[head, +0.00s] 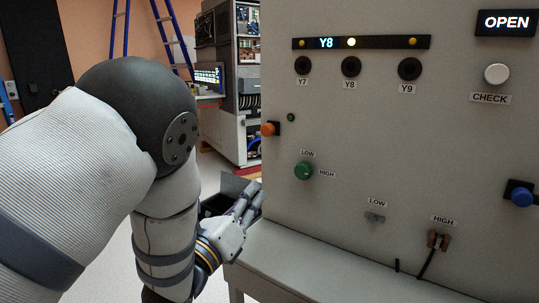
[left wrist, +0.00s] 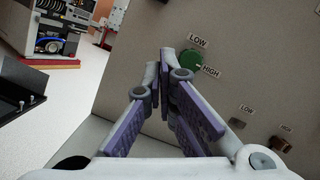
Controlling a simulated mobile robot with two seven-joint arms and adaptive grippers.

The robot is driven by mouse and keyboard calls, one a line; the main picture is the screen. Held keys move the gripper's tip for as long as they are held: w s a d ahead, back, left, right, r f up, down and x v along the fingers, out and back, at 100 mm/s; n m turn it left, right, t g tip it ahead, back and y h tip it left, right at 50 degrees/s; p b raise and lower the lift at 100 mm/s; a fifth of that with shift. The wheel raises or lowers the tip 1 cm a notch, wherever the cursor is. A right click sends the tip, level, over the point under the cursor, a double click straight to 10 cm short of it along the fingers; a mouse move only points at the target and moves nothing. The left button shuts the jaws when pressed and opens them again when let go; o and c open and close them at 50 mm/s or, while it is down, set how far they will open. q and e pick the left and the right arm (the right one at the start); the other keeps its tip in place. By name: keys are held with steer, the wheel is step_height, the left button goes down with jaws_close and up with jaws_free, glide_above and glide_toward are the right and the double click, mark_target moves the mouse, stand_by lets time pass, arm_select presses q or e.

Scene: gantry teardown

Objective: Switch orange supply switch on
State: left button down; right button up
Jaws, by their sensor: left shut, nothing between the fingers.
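The orange switch (head: 268,129) is a small orange knob on a dark mount at the left edge of the grey panel (head: 330,110) in the head view. Whether it is on or off I cannot tell. It does not show in the left wrist view. My left gripper (head: 253,190) is shut and empty, below the orange switch and apart from it, near the panel's lower left edge. In the left wrist view its fingertips (left wrist: 167,62) come together in front of the panel, left of the green knob (left wrist: 205,60). My right gripper is not in view.
The green LOW/HIGH knob (head: 303,170) is right of my left gripper. A ledge (head: 300,268) runs below the panel. A dark box (head: 234,186) stands behind the gripper.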

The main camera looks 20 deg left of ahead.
mark_target(269, 130)
arm_select(q)
steer(key=x, duration=0.9)
steer(key=shift+f+b, duration=0.2)
steer(key=shift+b, duration=0.1)
steer(key=shift+w+r, duration=0.4)
steer(key=shift+w, duration=0.25)
steer(key=r, duration=0.1)
steer(key=a+r+p, duration=0.1)
steer(key=r, duration=0.1)
steer(key=shift+w+a+r, duration=0.1)
steer(key=shift+a+r, duration=0.1)
steer(key=shift+a, duration=0.05)
steer(key=shift+f, duration=0.1)
steer(key=shift+w, duration=0.1)
